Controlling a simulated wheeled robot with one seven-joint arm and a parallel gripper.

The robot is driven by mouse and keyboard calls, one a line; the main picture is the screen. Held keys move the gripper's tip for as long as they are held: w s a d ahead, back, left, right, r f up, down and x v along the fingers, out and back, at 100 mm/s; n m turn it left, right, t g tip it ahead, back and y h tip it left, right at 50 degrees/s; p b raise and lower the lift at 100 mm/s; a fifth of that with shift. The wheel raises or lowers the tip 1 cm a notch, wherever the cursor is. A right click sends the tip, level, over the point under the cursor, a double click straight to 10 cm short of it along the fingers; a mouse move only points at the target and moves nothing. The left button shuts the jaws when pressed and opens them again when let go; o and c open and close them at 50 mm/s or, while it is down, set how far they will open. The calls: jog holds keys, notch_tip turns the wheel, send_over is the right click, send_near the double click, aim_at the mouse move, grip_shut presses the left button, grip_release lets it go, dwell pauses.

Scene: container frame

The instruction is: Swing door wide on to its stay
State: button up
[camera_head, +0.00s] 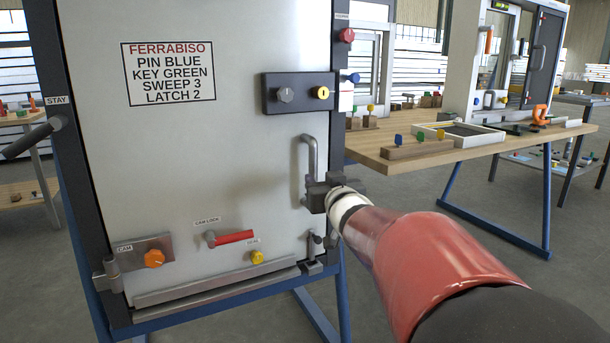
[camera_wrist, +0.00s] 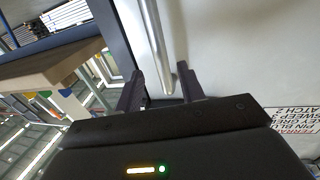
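The grey door (camera_head: 200,190) stands upright in its dark frame and looks closed or nearly so. A hinge (camera_head: 108,276) shows at lower left, and a vertical bar handle (camera_head: 311,150) at right. My gripper (camera_head: 316,192) is at the handle's lower end. In the wrist view the fingers of my gripper (camera_wrist: 160,84) are apart, with the handle (camera_wrist: 157,40) between them. A gap shows on the left; contact on the right is unclear. The stay (camera_head: 35,138), a dark rod, sticks out left of the door. My arm hides part of the lower right.
The door carries a black lock plate (camera_head: 298,93), a red cam lock lever (camera_head: 234,237), an orange cam knob (camera_head: 154,258) and a bolt (camera_head: 314,245) at lower right. A wooden table (camera_head: 400,160) with small parts stands right. Floor is open beyond it.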

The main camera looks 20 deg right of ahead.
aim_at(314, 172)
jog(key=w, duration=0.4)
jog(key=w+d, duration=0.1)
jog(key=w, duration=0.1)
jog(key=shift+w, duration=0.4)
grip_shut()
